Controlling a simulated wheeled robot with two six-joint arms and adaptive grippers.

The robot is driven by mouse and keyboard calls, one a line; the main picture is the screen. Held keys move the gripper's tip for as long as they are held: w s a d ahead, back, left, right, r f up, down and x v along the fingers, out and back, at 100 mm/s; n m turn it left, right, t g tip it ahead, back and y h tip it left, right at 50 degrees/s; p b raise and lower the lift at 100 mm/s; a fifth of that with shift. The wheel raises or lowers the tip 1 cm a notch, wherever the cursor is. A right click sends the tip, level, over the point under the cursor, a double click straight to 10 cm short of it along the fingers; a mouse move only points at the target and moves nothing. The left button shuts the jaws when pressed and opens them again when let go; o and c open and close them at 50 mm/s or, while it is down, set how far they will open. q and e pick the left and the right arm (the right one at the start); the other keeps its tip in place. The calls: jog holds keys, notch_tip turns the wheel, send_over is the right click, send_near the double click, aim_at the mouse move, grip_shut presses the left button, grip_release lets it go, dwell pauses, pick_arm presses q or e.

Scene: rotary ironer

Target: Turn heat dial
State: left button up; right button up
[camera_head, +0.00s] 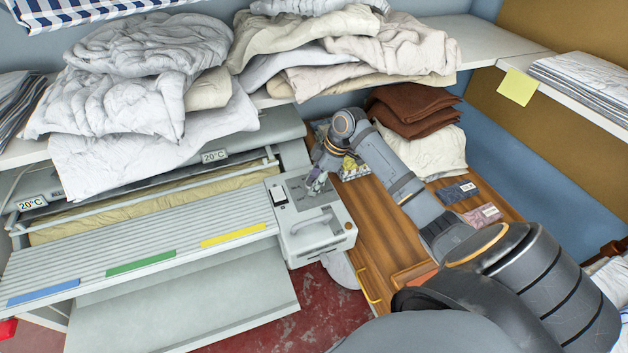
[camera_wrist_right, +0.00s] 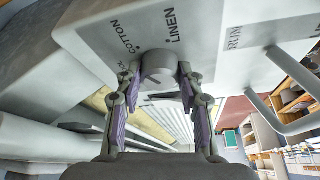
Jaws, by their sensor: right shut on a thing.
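The rotary ironer's control box (camera_head: 335,226) is a light grey housing at the ironer's right end. In the right wrist view, the heat dial (camera_wrist_right: 158,67) is a round grey knob beside a printed panel (camera_wrist_right: 190,30) with the words COTTON and LINEN. My right gripper (camera_wrist_right: 159,80) is shut on the dial, with one finger on each side of its rim. In the head view my right gripper (camera_head: 315,183) is over the top of the box and hides the dial. I cannot tell which word the dial points at. My left gripper is not in view.
Two displays (camera_head: 214,156) read 20°C. Piled white linen (camera_head: 150,110) lies above the ironer. Brown folded cloths (camera_head: 415,108) lie behind my right arm. A wooden surface (camera_head: 375,240) is right of the box.

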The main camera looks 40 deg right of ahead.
jog(key=m+h+p, duration=0.1)
jog(key=m+p, duration=0.2)
jog(key=p, duration=0.1)
jog(key=m+t+p, duration=0.1)
jog(key=m+p, duration=0.2)
jog(key=p, duration=0.1)
jog(key=m+t+h+p, duration=0.1)
jog(key=m+p, duration=0.2)
jog(key=p, duration=0.2)
jog(key=shift+s+a+r+h, duration=0.15)
jog(key=shift+a+r+h, duration=0.1)
jog(key=shift+r+h, duration=0.1)
jog(key=shift+f+m+h+p, duration=0.25)
jog(key=shift+m+h+p, duration=0.2)
jog(key=shift+m+p, duration=0.8)
jog(key=o, duration=1.2)
jog(key=v, duration=1.1)
jog(key=shift+s+a+r, duration=0.1)
jog(key=shift+s+r, duration=0.2)
jog(key=shift+s, duration=0.05)
